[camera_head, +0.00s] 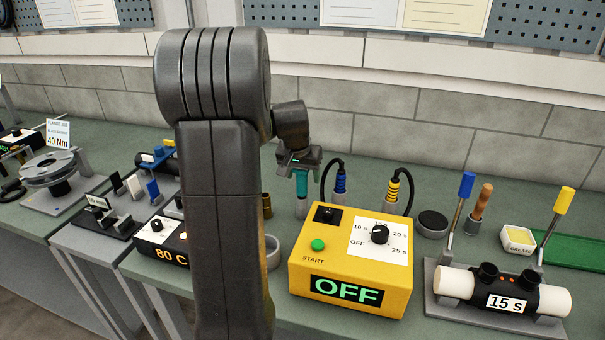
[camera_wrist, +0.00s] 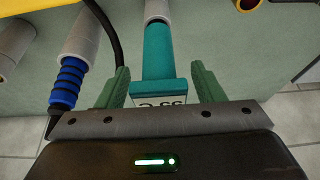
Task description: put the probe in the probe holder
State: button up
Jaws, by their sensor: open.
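The teal probe (camera_wrist: 157,55) lies between my gripper's two green fingers in the wrist view, with a gap on each side. A small white display with dark digits, partly cut off, is on its near end. Its far end meets a grey cylindrical holder (camera_wrist: 157,10) and appears to sit in it. In the head view the probe (camera_head: 302,183) stands upright above the grey holder (camera_head: 301,208), behind the yellow box. My gripper (camera_head: 299,172) is open around the probe from above; in the wrist view (camera_wrist: 160,87) the fingers are clear of it. The tip inside the holder is hidden.
A blue-ringed plug (camera_head: 340,183) and a yellow-ringed plug (camera_head: 393,188) with black cables stand in grey sockets to the right. The yellow timer box (camera_head: 350,260) reads OFF. A copper-coloured cylinder (camera_head: 267,205) is left of the holder. My arm hides part of the bench.

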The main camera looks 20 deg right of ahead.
jog(key=v, duration=1.2)
jog(key=shift+b, duration=0.3)
jog(key=shift+r, duration=0.15)
